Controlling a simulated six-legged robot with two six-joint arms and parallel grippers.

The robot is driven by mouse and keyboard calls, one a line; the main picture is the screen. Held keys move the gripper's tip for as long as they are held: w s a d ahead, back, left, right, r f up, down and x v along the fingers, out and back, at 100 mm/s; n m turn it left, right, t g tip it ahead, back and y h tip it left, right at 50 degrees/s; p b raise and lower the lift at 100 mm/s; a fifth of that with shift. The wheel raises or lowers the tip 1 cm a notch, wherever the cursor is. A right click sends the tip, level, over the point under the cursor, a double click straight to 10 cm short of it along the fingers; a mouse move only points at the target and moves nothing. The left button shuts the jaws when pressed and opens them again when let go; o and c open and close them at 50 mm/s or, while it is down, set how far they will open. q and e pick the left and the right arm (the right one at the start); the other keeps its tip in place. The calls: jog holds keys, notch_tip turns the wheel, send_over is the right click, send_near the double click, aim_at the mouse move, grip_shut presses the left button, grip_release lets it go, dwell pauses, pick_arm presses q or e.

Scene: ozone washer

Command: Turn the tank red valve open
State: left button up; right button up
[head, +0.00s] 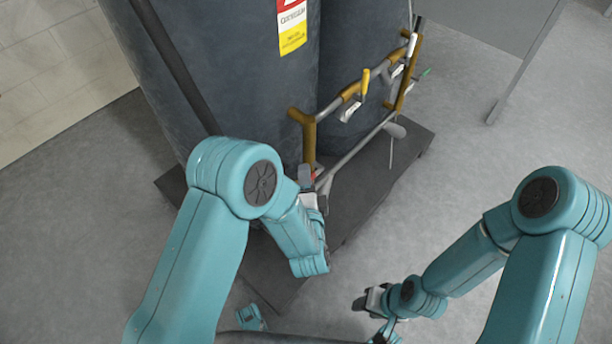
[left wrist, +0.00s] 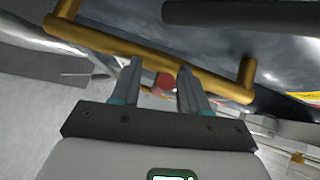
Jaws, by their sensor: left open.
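In the head view only a sliver of red (head: 314,174) shows beside my left gripper (head: 309,180), low on the pipework. My right gripper (head: 364,300) hangs low above the floor, away from the pipes, and its jaws are too small to read.
Two dark tanks (head: 240,75) stand on a dark base (head: 378,178). A grey panel (head: 490,35) stands at the back right. The floor (head: 480,160) to the right is clear.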

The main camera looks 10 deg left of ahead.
pick_arm(q)
jog(key=shift+s, duration=0.1)
grip_shut()
jog(key=shift+r+p, duration=0.25)
jog(key=shift+p, duration=0.15)
jog(key=r+m+g+p, duration=0.1)
jog(key=p, duration=0.3)
jog(key=r+m+g+p, duration=0.1)
jog(key=g+p, duration=0.1)
jog(key=p, duration=0.2)
jog(key=r+m+g+y+p, duration=0.1)
jog(key=p, duration=0.2)
jog(key=shift+w+d+p, duration=0.25)
jog(key=shift+w+p, duration=0.15)
jog(key=shift+d+m+g+p, duration=0.1)
jog(key=shift+m+g+p, duration=0.2)
jog(key=shift+g+p, duration=0.25)
jog(key=shift+f, duration=0.1)
grip_release()
jog(key=shift+y, duration=0.3)
